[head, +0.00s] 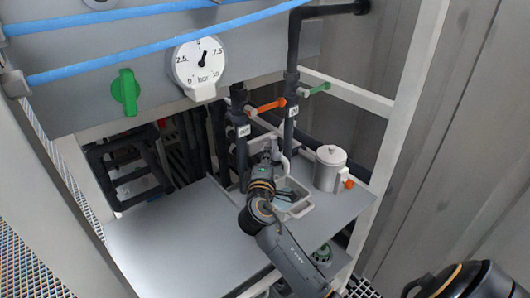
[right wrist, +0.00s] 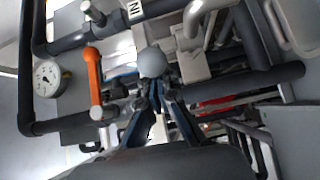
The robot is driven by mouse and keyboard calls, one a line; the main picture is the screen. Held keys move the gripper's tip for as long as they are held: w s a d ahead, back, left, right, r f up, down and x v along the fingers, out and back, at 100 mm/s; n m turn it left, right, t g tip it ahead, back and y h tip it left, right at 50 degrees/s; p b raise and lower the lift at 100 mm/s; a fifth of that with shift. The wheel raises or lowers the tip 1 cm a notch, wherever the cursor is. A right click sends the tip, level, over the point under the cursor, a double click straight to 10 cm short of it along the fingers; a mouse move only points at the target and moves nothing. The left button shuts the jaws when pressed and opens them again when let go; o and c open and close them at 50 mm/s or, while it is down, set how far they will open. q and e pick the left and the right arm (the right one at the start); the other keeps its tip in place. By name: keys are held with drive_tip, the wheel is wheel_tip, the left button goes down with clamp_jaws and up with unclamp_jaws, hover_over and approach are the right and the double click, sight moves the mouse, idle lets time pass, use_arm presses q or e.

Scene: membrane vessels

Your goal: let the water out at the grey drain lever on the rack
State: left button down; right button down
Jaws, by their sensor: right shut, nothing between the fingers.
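The grey drain lever (head: 274,144) shows in the head view below the valve pipes, partly hidden by my right gripper (head: 268,160). In the right wrist view a round grey knob (right wrist: 152,62), which looks like the lever's end, sits just beyond the fingertips. My right gripper (right wrist: 160,92) is shut and empty there, its fingers close to the knob. I cannot tell whether they touch it. A pale tray with a handle (head: 303,211) stands under the gripper on the grey shelf (head: 160,245). My left gripper is not in view.
An orange lever (head: 268,106) and a green lever (head: 320,88) stick out from pipes above. A lidded metal jug (head: 329,170) stands right of the tray. A pressure gauge (head: 199,66) and green knob (head: 125,92) are on the panel. The shelf's left side is clear.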

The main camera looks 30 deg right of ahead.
sight(280, 158)
drive_tip(key=n+t+y+p, duration=0.1)
drive_tip(key=s+d+n+t+y+p, duration=0.1)
drive_tip(key=y, duration=0.1)
drive_tip(key=shift+s+d+r+n, duration=0.15)
drive_tip(key=shift+s+d+n, duration=0.05)
drive_tip(key=shift+d+n, duration=0.1)
drive_tip(key=shift+s+d+t+y+p, duration=0.1)
drive_tip(key=shift+d+t+y+p, duration=0.15)
drive_tip(key=shift+y, duration=0.25)
drive_tip(key=shift+s+d, duration=0.1)
drive_tip(key=shift+d, duration=0.1)
drive_tip(key=shift+s+d, duration=0.1)
drive_tip(key=shift+d, duration=0.05)
drive_tip(key=shift+f, duration=0.2)
